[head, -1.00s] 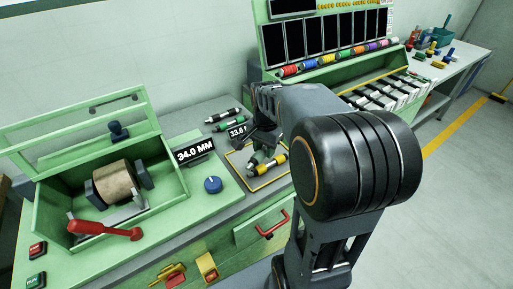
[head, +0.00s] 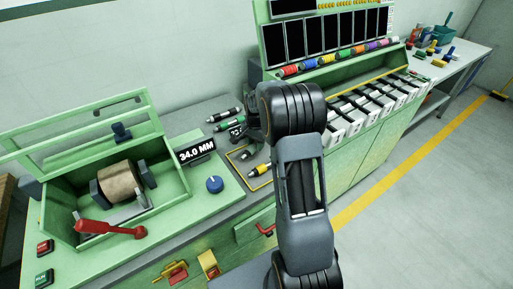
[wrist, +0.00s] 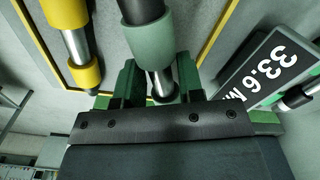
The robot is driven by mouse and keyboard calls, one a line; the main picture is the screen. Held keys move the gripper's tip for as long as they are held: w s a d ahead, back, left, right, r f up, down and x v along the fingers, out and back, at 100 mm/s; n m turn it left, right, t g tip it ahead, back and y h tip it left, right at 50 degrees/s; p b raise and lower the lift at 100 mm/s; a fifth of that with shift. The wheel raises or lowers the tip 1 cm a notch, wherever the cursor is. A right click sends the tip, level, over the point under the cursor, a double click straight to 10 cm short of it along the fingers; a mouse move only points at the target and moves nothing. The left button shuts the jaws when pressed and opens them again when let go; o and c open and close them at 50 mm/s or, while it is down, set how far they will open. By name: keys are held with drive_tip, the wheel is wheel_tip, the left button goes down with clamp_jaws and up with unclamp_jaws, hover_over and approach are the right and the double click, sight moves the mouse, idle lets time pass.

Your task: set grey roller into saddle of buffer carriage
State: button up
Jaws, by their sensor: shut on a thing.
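In the wrist view my gripper (wrist: 158,80) is shut on a roller with dull grey-green collars (wrist: 152,42), one finger on each side of its lower end. The roller has bright metal and black sections. It appears to be at the yellow-edged tray; I cannot tell whether it is lifted. In the head view my arm mostly hides the gripper (head: 247,130). The buffer carriage (head: 128,211), grey with a red lever (head: 108,229), sits in the green housing at left, before a brown wheel (head: 120,180). Its saddle is too small to make out clearly.
A yellow-collared roller (wrist: 74,45) lies beside the held one in the tray (head: 234,158). A 33.6 sign (wrist: 273,70) stands close on the right. A 34.0 MM display (head: 196,151) and blue knob (head: 215,184) lie between tray and housing. Other rollers (head: 226,115) lie behind.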

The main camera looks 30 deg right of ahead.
drive_tip(key=shift+f, duration=1.4)
drive_tip(key=shift+f, duration=0.2)
drive_tip(key=o, duration=1.1)
drive_tip(key=shift+c, duration=0.2)
drive_tip(key=shift+r, duration=0.1)
wheel_tip(320, 180, up, 12)
drive_tip(key=shift+r, duration=0.1)
